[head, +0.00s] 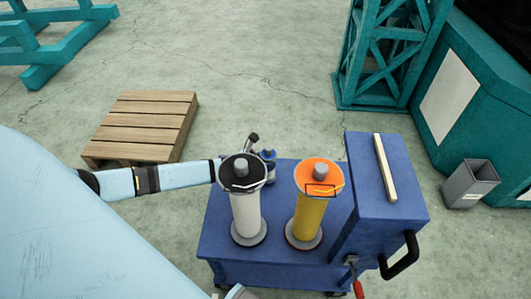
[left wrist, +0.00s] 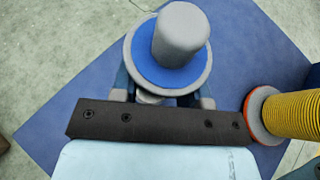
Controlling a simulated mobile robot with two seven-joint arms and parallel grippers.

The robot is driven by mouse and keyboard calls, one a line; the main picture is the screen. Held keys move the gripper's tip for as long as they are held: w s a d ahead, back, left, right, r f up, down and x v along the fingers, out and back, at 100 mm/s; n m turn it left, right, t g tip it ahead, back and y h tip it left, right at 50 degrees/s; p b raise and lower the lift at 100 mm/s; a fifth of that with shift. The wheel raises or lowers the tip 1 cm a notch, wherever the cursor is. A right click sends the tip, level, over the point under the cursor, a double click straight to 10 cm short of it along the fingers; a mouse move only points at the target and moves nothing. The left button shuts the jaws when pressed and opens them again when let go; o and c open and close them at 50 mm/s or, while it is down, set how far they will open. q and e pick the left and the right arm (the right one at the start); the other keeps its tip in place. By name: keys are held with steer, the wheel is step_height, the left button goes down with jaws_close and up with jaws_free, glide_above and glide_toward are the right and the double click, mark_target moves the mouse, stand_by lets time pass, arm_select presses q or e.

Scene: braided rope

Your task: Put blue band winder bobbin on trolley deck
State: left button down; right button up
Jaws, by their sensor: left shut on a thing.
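The blue band winder bobbin (head: 269,155) shows as a small grey and blue piece at the back edge of the trolley deck (head: 222,222). In the left wrist view the bobbin (left wrist: 180,35) has a grey knob over a blue ring and a pale flange. My left gripper (left wrist: 163,98) is shut on it, with a finger on either side. In the head view the gripper is mostly hidden behind the black-topped bobbin. The held bobbin is over the blue deck; its underside is hidden, so I cannot tell whether it touches. My right gripper is not in view.
A black-topped bobbin with white rope (head: 246,212) and an orange-topped bobbin with yellow rope (head: 308,212) stand on the deck. A blue cabinet (head: 385,200) with a black handle closes the right side. A wooden pallet (head: 145,122) and grey bin (head: 468,184) are on the floor.

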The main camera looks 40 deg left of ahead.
arm_select(q)
steer(key=shift+f+b, duration=0.35)
steer(key=shift+f, duration=0.1)
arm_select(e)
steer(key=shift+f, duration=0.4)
arm_select(q)
steer(key=c, duration=0.5)
jaws_free()
steer(key=shift+p+v, duration=0.95)
steer(key=shift+v, duration=5.95)
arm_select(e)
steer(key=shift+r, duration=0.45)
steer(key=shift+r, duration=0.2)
arm_select(q)
steer(key=shift+s, duration=0.1)
